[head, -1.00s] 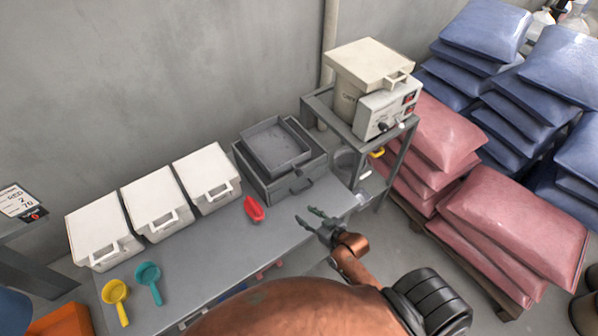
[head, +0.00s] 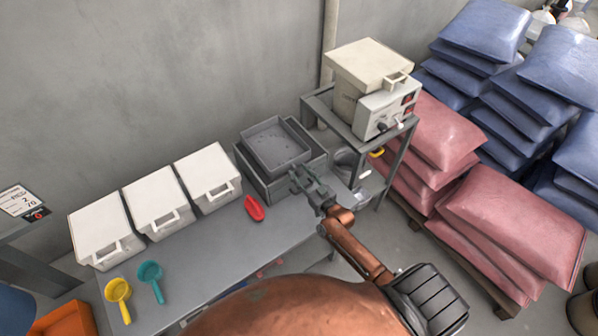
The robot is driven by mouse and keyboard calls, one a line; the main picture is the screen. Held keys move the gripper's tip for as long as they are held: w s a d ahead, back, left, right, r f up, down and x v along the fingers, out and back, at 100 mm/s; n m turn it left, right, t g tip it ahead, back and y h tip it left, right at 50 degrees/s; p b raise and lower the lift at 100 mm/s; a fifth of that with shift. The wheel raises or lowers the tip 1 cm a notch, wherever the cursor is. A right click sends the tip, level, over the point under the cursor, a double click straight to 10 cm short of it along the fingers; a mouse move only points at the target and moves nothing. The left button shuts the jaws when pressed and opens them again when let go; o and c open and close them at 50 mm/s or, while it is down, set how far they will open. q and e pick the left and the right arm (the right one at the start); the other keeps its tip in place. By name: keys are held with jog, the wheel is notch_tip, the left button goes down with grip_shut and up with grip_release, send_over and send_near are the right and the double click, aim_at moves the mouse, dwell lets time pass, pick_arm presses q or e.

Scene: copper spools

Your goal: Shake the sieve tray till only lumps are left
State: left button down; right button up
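The grey sieve tray (head: 275,143) sits on top of a dark grey bin (head: 262,181) at the back right of the bench. Its floor shows a few small dark specks; I cannot tell lumps from fines. My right gripper (head: 303,176) is at the front right of the bin, its fingers over or against the bin's front side near the handle. The fingers look apart, but whether they touch or hold anything is too small to tell. My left gripper is not in view.
Three white lidded bins (head: 208,177) line the wall. A red scoop (head: 254,208), a teal scoop (head: 151,280) and a yellow scoop (head: 119,297) lie on the bench (head: 215,248). A machine (head: 388,107) on a grey stand rises at right, beside stacked pink sacks (head: 512,225).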

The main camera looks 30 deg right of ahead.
jog(key=shift+w, duration=0.3)
jog(key=shift+c, duration=0.6)
grip_shut()
